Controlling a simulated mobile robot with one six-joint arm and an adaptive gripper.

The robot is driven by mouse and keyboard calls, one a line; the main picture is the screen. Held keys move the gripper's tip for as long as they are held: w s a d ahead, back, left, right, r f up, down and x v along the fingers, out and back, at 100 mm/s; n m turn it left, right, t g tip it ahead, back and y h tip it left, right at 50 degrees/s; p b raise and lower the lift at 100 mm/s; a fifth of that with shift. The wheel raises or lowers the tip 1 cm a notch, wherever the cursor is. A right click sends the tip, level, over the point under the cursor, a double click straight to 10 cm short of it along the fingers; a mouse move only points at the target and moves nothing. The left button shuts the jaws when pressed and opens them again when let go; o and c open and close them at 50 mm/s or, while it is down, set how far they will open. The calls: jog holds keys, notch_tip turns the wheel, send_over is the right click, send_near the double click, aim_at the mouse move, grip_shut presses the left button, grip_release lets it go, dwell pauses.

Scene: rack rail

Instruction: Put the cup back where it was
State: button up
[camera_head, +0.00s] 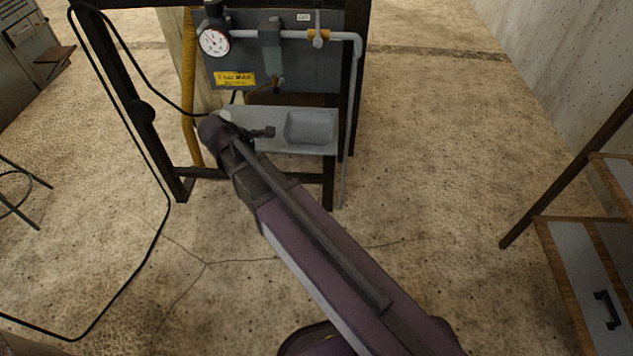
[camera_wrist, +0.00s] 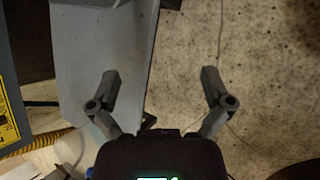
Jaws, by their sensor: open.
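I cannot make out a cup in either view. My gripper (camera_wrist: 160,80) is open in the wrist view, with its two fingers wide apart and nothing between them. In the head view my gripper (camera_head: 264,132) shows as a small dark shape over the grey shelf (camera_head: 300,147) of the rack, partly hidden by my arm. In the wrist view the left finger is over the grey shelf (camera_wrist: 95,45) and the right finger is over the floor beyond its edge. My arm covers the left part of the shelf in the head view.
The shelf has a shallow recess (camera_head: 310,127). Above it are a grey panel with a round gauge (camera_head: 214,41), a pipe (camera_head: 345,36) and a yellow label (camera_head: 235,79). A yellow hose (camera_head: 188,90) hangs at left. A drawer cabinet (camera_head: 585,265) stands at right. Floor between is clear.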

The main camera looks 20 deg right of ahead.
jog(key=s+d+f+m+g+y, duration=0.4)
jog(key=s+d+m+y, duration=0.2)
jog(key=s+d+m, duration=0.6)
jog(key=shift+s+d+m+y, duration=0.25)
jog(key=shift+m+y, duration=0.15)
jog(key=shift+m, duration=1.4)
